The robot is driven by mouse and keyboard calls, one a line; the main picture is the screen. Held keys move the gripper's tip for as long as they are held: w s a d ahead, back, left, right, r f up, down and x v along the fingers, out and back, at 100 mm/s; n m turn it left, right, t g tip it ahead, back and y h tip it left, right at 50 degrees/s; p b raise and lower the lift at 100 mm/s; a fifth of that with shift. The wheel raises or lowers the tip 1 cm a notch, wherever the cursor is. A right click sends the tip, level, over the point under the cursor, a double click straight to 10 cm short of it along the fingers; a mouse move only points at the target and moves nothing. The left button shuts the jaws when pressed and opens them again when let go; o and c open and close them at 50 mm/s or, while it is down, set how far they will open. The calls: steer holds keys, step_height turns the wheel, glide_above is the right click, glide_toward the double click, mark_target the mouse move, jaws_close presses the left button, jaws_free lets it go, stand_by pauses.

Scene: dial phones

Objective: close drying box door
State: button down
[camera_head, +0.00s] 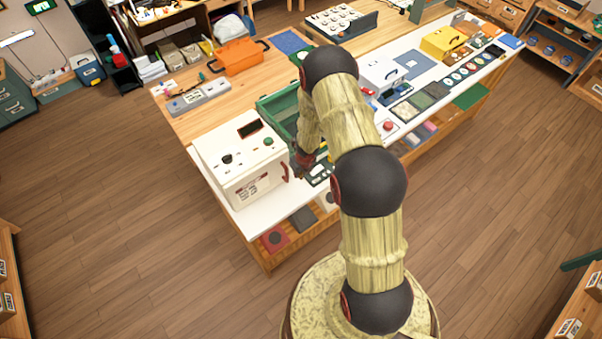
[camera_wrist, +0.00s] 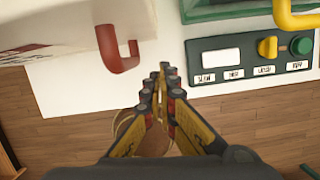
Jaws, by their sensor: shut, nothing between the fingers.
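The drying box (camera_head: 222,145) is a white box at the near left corner of the bench, with a dark knob, a small dark display and a green button on top. Its labelled front face (camera_head: 258,190) carries a red handle (camera_head: 285,172) at the right end. I cannot tell how far the door stands ajar. In the wrist view the red handle (camera_wrist: 118,58) hangs at upper left, beside and apart from my gripper (camera_wrist: 162,72). My gripper's fingers are together and empty. In the head view my gripper (camera_head: 300,168) is just right of the handle.
A green open bin (camera_head: 277,105) stands behind the box. A dark green control panel (camera_wrist: 250,58) with a yellow knob and green button lies right of my fingers. An orange case (camera_head: 238,57) sits farther back. Open wooden floor (camera_head: 140,230) lies in front of the bench.

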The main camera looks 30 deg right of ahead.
steer(key=p+v, duration=0.2)
steer(key=v, duration=0.8)
steer(key=shift+d+p, duration=0.15)
steer(key=shift+p, duration=0.2)
